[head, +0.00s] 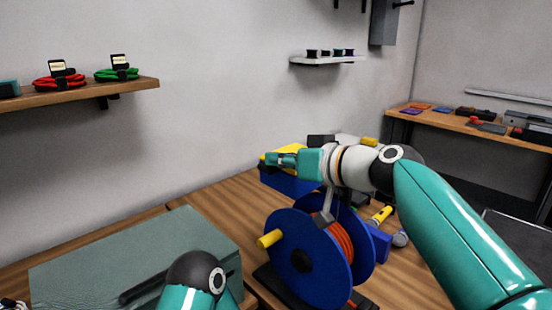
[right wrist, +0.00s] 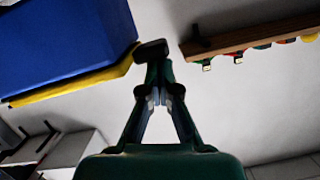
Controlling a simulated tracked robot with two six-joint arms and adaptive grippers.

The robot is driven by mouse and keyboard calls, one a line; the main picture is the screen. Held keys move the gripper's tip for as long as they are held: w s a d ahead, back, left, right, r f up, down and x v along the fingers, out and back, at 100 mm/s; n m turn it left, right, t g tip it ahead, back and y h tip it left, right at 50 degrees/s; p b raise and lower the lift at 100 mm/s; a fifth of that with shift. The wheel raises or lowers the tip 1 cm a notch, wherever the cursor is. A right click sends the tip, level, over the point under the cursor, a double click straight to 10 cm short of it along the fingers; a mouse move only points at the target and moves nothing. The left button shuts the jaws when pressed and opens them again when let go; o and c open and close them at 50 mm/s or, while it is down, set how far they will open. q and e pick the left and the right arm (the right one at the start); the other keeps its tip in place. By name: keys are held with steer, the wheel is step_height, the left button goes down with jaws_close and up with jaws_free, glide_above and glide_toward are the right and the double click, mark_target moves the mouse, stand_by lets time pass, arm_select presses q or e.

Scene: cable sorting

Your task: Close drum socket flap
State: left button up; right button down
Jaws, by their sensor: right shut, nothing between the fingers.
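The cable drum (head: 284,266) stands on the table, with blue side discs, orange cable between them and a yellow knob on its left face. I cannot make out its socket flap; my right arm and gripper cover part of the area above and behind it. My right gripper (head: 272,160) is above the drum, pointing left, in front of a blue box. The right wrist view shows its fingers (right wrist: 152,52) converged and shut, with a dark block at the tips. Nothing is held. My left arm shows at the bottom, its gripper out of view.
A blue box with a yellow edge (head: 290,183) stands behind the drum. A grey-green case or mat (head: 100,265) lies at left. A yellow-handled tool (head: 382,215) lies right of the drum. A wall shelf (head: 110,92) holds red and green cable coils.

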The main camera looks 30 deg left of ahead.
steer(key=s+d+r, duration=0.3)
steer(key=d+r, duration=0.3)
steer(key=d, duration=0.3)
steer(key=shift+d, duration=0.2)
